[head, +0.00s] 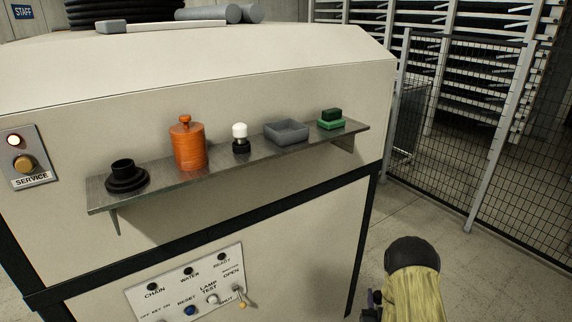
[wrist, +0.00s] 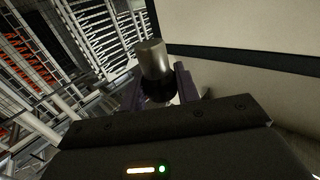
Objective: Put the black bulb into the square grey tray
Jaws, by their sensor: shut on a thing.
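In the wrist view my gripper (wrist: 158,92) is shut on the black bulb (wrist: 157,90). The bulb's dark part sits between the two fingers and its grey metallic cylindrical end (wrist: 152,58) points away from me. The square grey tray (head: 286,131) stands on the shelf in the head view, right of the middle, and looks empty. In the head view only a small part of my gripper (head: 370,302) shows at the bottom edge, low and right of the shelf; the bulb is not visible there.
The shelf (head: 219,168) also bears a black flanged piece (head: 124,177), an orange ribbed jar (head: 188,146), a white bulb (head: 240,131) in a black base, and a green block on a green dish (head: 331,123). A switch panel (head: 190,285) is below. A mesh fence (head: 500,150) stands right.

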